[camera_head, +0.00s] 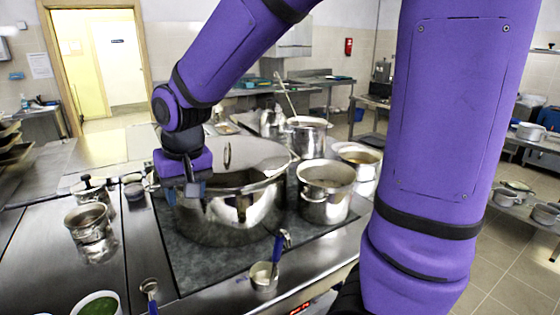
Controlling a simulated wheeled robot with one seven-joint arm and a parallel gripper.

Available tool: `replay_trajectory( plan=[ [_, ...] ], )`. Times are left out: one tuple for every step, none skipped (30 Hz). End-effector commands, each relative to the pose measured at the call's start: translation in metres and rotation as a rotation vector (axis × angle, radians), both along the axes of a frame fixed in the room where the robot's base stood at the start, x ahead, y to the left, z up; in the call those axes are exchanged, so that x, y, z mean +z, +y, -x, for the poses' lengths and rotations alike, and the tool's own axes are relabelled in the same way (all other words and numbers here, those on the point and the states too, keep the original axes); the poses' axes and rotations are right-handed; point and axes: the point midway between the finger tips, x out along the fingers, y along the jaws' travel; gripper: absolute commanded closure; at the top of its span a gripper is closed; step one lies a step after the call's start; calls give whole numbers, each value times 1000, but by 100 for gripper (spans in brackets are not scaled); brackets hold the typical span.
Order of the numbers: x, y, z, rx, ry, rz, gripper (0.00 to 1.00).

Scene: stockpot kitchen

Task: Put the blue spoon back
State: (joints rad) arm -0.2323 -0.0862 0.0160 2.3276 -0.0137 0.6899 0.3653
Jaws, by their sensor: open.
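My gripper (183,198) hangs from the purple arm at the left side of a large steel stockpot (235,210) and overlaps its near wall in the picture. Its fingers are apart, with nothing seen between them. A second blue-handled utensil (150,291) with a metal end is at the bottom left, partly cut off by the frame. I cannot tell which is the blue spoon. My gripper is apart from both.
A smaller steel pot (326,195) stands right of the stockpot, with more pots behind. Steel canisters (90,228) stand on the left counter. A container with green contents (98,305) is at the bottom left. My arm hides much of the right side.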

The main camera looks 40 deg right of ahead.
Motion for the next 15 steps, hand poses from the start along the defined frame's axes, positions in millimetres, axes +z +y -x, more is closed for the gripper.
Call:
replay_trajectory(
  plan=[
    [14, -10, 11, 1, -24, -1, 54],
    [21, -16, 17, 6, -36, 0, 54],
    [30, -22, 26, 11, -51, 2, 54],
    [36, -27, 33, 15, -61, 4, 54],
    [42, -32, 40, 18, -72, 5, 54],
    [49, -39, 50, 24, -87, 8, 54],
    [54, -43, 57, 27, -98, 11, 54],
    [59, -48, 65, 32, -109, 13, 54],
    [65, -53, 75, 37, -124, 17, 54],
    [69, -57, 82, 40, -135, 20, 54],
    [73, -61, 90, 44, -146, 23, 54],
    [77, -66, 101, 50, -161, 27, 54],
    [81, -70, 109, 54, -170, 31, 54],
    [84, -73, 116, 56, -181, 35, 54],
    [87, -77, 126, 63, -194, 40, 54]
  ],
)
